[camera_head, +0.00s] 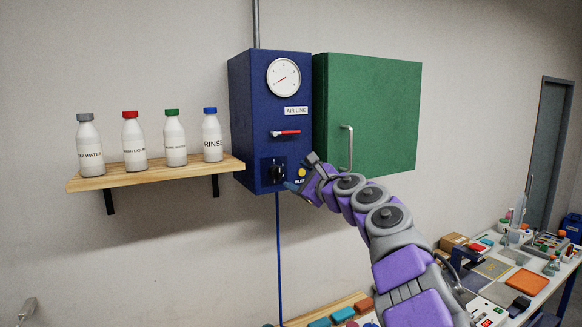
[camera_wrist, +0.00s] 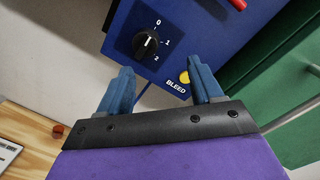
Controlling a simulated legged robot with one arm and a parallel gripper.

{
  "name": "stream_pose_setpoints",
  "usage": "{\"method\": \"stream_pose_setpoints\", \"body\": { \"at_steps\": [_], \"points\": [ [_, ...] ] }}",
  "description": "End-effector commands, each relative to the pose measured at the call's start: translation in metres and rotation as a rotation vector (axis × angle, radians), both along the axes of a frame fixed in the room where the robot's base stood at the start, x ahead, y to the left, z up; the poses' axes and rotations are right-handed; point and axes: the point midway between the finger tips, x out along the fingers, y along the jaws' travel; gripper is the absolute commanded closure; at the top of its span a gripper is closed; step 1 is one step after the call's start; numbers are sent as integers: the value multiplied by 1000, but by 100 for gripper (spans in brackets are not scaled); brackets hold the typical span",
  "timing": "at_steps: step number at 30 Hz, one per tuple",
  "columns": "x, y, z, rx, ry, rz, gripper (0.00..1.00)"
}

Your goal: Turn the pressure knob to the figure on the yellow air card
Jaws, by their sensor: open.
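The black pressure knob (camera_wrist: 146,43) sits on a dark plate on the front of the blue air line box (camera_head: 270,120), with figures 0, 1 and 2 around its right side. It has a white mark, but I cannot tell exactly which figure it points to. The knob also shows in the head view (camera_head: 276,172). My gripper (camera_wrist: 162,76) is open and empty, its blue fingers apart below the knob in the wrist view and not around it. In the head view my gripper (camera_head: 300,173) is just right of the knob. I see no yellow air card.
A yellow BLEED button (camera_wrist: 184,77) is close to my right finger. A red-handled lever (camera_head: 286,133) and a round gauge (camera_head: 283,77) are above the knob. A closed green cabinet (camera_head: 375,110) adjoins the box. A bottle shelf (camera_head: 150,175) is left; a cluttered bench (camera_head: 500,293) is right.

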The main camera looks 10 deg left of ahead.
Motion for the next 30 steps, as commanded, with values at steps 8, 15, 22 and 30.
{"method": "stream_pose_setpoints", "body": {
  "at_steps": [8, 15, 22, 30],
  "points": [
    [18, 27, 3, -1, 0, 8, 34],
    [32, 17, 3, 6, 0, 4, 34],
    [34, 24, 1, 2, -1, 1, 34],
    [33, 36, -1, -5, -2, 1, 41]
  ]
}}
